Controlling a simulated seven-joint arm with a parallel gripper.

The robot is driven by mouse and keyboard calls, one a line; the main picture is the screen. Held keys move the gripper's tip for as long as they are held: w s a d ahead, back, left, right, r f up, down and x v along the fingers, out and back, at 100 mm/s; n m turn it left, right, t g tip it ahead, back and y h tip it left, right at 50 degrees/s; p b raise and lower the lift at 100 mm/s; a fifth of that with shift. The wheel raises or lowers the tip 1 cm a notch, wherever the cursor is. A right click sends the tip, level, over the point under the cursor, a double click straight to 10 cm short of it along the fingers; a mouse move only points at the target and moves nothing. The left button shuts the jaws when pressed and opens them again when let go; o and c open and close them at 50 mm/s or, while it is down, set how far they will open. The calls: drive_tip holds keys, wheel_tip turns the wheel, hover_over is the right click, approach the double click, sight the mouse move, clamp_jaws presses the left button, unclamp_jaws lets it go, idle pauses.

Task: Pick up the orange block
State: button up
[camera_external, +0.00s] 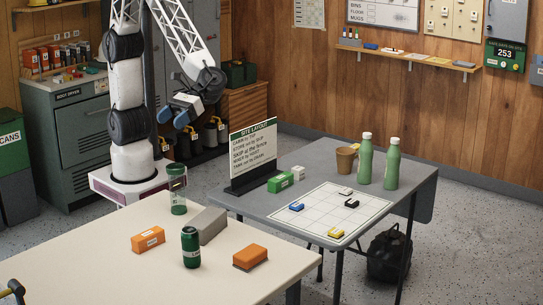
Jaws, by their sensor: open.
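Two orange block-shaped things lie on the cream table (100,262). One orange block (250,257) is at the right, near the table's edge, with a darker base. The other orange block (148,239) is further left and has a pale label on its side. My gripper (181,117) is raised well above and behind the table, with blue fingers pointing down and to the left. It is open and empty, apart from both orange blocks.
A grey table (262,207) adjoins behind, with a sign (252,155), bottles (365,158) and a gridded sheet (325,215). The cream table's front left is mostly clear.

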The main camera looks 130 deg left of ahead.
approach(158, 229)
drive_tip(key=shift+s+a+r, duration=0.1)
drive_tip(key=shift+s+r, duration=0.05)
drive_tip(key=shift+s, duration=0.05)
idle(0.3)
drive_tip(key=shift+x, duration=3.4)
drive_tip(key=shift+x, duration=2.6)
drive_tip(key=shift+w, duration=0.1)
drive_tip(key=c, duration=1.1)
drive_tip(key=shift+o, duration=0.2)
